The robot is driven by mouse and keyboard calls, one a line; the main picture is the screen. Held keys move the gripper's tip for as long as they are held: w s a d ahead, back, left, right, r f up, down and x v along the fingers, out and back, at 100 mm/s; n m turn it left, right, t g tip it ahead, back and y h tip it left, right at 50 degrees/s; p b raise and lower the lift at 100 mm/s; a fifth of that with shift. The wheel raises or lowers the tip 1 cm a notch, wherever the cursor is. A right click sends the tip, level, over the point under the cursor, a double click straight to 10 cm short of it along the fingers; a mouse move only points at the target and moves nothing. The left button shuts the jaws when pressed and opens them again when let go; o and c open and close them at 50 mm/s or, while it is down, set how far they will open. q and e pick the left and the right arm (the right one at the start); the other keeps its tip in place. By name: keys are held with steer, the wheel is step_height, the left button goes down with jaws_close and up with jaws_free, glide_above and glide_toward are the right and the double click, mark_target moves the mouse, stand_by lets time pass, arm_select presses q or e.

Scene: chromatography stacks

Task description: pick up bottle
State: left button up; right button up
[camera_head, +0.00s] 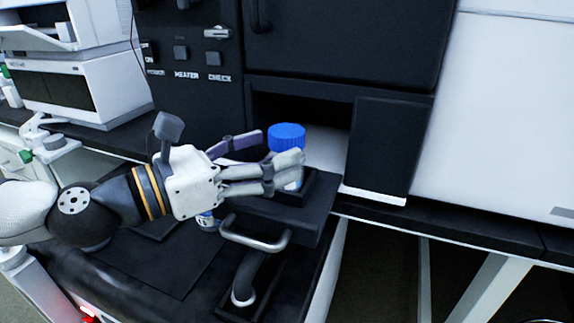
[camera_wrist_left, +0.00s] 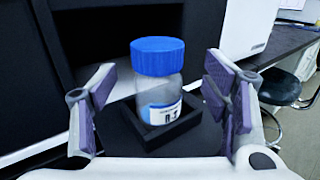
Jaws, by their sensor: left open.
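A clear bottle with a blue cap (camera_head: 287,137) and a white-and-blue label stands upright in a shallow black square holder (camera_head: 316,190). The bottle also shows in the left wrist view (camera_wrist_left: 160,92), centred between the fingers, with the holder (camera_wrist_left: 192,126) around its base. My left gripper (camera_head: 276,155) is open, its fingers on either side of the bottle. In the left wrist view my left gripper (camera_wrist_left: 160,100) shows a gap between each finger and the bottle. In the head view the near fingers hide most of the bottle's body. My right gripper is not in view.
The holder sits on a dark platform (camera_head: 270,208) with a metal handle (camera_head: 255,236). Behind it is a black cabinet (camera_head: 340,45) with an open recess, and a dark panel (camera_head: 385,145) stands at its right.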

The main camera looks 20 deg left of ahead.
mark_target(275, 150)
arm_select(q)
steer(key=x, duration=0.4)
steer(key=shift+w+f, duration=0.1)
steer(key=shift+w, duration=0.05)
steer(key=shift+a, duration=0.1)
steer(key=c, duration=1.4)
